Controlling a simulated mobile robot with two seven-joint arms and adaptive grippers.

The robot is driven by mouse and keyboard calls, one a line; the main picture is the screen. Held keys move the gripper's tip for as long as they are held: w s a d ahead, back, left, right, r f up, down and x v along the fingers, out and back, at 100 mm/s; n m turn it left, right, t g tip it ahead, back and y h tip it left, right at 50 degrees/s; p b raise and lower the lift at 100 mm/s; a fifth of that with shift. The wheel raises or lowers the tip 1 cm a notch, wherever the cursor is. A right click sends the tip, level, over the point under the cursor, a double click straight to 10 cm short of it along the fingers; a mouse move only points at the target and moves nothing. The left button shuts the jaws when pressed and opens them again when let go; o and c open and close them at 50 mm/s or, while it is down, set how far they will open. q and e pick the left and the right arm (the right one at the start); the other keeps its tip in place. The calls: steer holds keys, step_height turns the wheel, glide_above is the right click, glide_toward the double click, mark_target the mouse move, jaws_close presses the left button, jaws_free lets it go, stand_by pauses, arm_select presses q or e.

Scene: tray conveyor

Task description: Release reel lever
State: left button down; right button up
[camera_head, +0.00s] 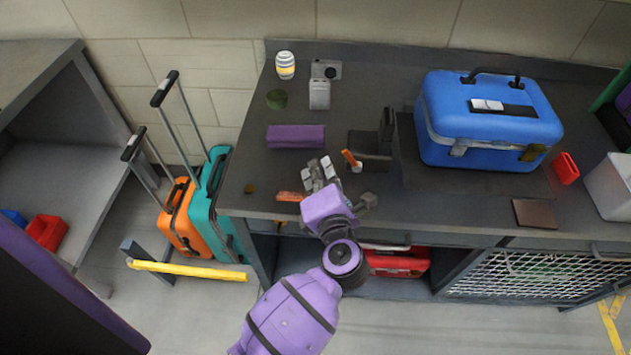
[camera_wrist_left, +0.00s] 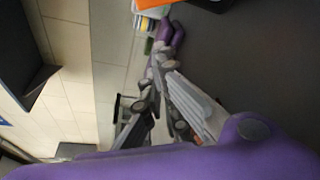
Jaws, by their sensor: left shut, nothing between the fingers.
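A small orange lever (camera_head: 349,158) stands tilted beside a dark device (camera_head: 371,150) on the grey bench; I take it for the reel lever. Its foot has a small pale part. My left gripper (camera_head: 319,172) is shut and empty, just left of the lever and apart from it. In the left wrist view the closed fingers (camera_wrist_left: 160,65) point toward the top, and an orange piece (camera_wrist_left: 205,5) shows at the top edge; I cannot tell whether it is the lever. My right gripper is not in view.
A purple case (camera_head: 296,137), a grey camera (camera_head: 326,69) and a striped jar (camera_head: 285,65) are farther back. A blue toolbox (camera_head: 490,122) stands on the right. A flat orange piece (camera_head: 290,197) lies near the bench's front edge, left of my gripper.

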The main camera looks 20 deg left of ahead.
mark_target(352, 160)
arm_select(q)
steer(key=shift+w+d+r, duration=0.15)
steer(key=shift+d+r, duration=0.25)
steer(key=shift+d, duration=0.25)
steer(key=shift+w+d+r, duration=0.1)
steer(key=shift+d+r, duration=0.3)
steer(key=shift+d, duration=0.25)
